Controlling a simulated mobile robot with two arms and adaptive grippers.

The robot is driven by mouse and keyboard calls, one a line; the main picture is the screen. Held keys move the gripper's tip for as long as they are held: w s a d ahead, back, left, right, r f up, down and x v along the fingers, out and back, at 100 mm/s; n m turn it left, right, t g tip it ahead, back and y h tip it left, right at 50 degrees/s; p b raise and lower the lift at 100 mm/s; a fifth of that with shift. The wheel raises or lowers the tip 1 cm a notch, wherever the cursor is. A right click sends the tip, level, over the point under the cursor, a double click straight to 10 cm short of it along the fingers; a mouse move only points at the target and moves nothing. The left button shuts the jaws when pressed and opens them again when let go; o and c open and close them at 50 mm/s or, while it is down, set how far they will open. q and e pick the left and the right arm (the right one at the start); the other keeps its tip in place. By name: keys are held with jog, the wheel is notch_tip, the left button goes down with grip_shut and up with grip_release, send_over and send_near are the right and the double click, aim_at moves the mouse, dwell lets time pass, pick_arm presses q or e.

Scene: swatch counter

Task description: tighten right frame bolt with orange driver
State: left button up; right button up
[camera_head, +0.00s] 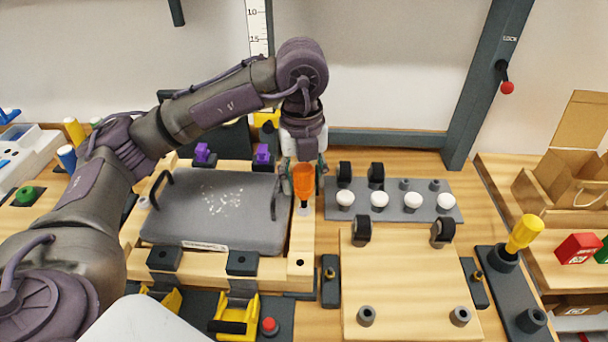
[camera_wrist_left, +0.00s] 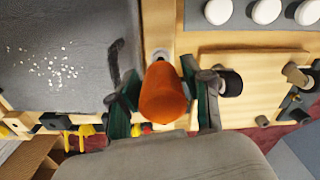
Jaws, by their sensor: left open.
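The orange driver (camera_head: 303,182) stands upright, handle up, over the right bar of the wooden frame (camera_head: 301,240). A pale round piece (camera_head: 303,209) shows at its lower end; whether the tip sits in the bolt is hidden. My left gripper (camera_head: 304,178) is open, its fingers on either side of the orange handle. The left wrist view shows the orange handle (camera_wrist_left: 163,95) between the spread fingers of that gripper (camera_wrist_left: 163,108), with a grey ring (camera_wrist_left: 161,55) beyond it. My right gripper is not in view.
A grey speckled panel (camera_head: 215,215) lies in the frame. Purple clamps (camera_head: 203,153) stand behind and yellow toggle clamps (camera_head: 234,315) in front. To the right are a grey strip with white knobs (camera_head: 412,216), a wooden board (camera_head: 405,290) and a yellow driver (camera_head: 524,233) in a dark holder (camera_head: 512,290).

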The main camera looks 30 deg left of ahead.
pick_arm(q)
jog(key=c, duration=0.9)
jog(key=m+b, duration=0.1)
jog(key=m, duration=0.2)
jog(key=shift+w+d+f+b, duration=0.1)
jog(key=shift+f+b, duration=0.1)
jog(key=shift+b, duration=0.15)
jog(key=m+b, duration=0.1)
jog(key=m, duration=0.4)
jog(key=shift+d+m+b, duration=0.15)
jog(key=shift+m+b, duration=0.15)
jog(key=shift+b, duration=0.1)
jog(key=shift+m+b, duration=0.3)
jog(key=shift+m, duration=0.7)
jog(key=m, duration=0.4)
jog(key=shift+d+r, duration=0.15)
jog(key=o, duration=0.9)
